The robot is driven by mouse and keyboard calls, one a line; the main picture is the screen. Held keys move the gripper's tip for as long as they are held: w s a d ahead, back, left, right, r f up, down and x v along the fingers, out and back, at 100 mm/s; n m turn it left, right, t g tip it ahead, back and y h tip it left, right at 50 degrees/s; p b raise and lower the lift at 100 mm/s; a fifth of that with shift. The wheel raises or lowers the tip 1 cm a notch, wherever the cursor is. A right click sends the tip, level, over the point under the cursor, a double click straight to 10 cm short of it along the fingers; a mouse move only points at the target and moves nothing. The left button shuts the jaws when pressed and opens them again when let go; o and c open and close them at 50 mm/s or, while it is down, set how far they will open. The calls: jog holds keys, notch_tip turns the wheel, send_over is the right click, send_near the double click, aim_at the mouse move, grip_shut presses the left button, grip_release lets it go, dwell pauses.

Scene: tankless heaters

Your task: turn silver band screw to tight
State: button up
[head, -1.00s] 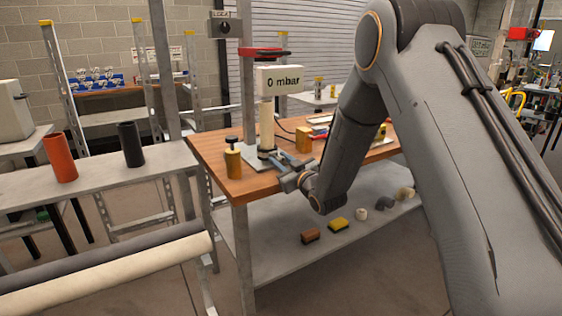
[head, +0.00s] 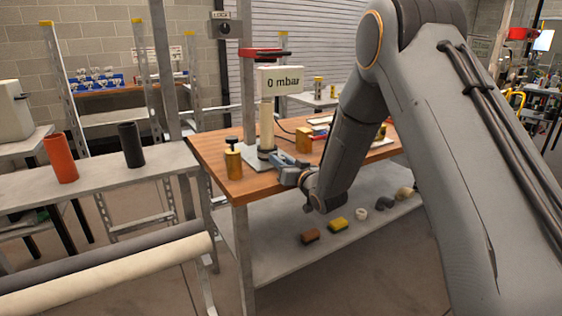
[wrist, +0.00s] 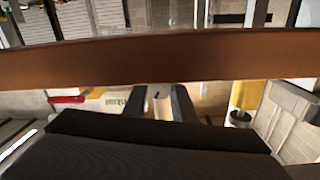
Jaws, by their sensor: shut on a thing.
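A cream upright pipe (head: 267,118) stands at the front of the wooden bench, below a white display (head: 284,80) reading 0 mbar. My gripper (head: 277,162) is low at the pipe's foot, on its right side, by a dark collar (head: 267,149). In the wrist view the two dark fingers of my gripper (wrist: 160,98) are shut on a small pale silvery thing, apparently the silver band screw (wrist: 160,89). The band itself is too small and too hidden to make out. The display shows upside down behind the fingers.
A brass cylinder with a black knob (head: 233,158) stands left of the pipe, and a yellow-brown block (head: 304,140) stands to the right. The wooden bench edge (wrist: 160,58) crosses the wrist view. Several small pieces lie on the lower shelf (head: 275,262).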

jog(key=shift+w+m, duration=0.1)
jog(key=shift+m, duration=0.9)
jog(key=shift+d, duration=0.1)
jog(key=o, duration=1)
jog(key=shift+f, duration=0.1)
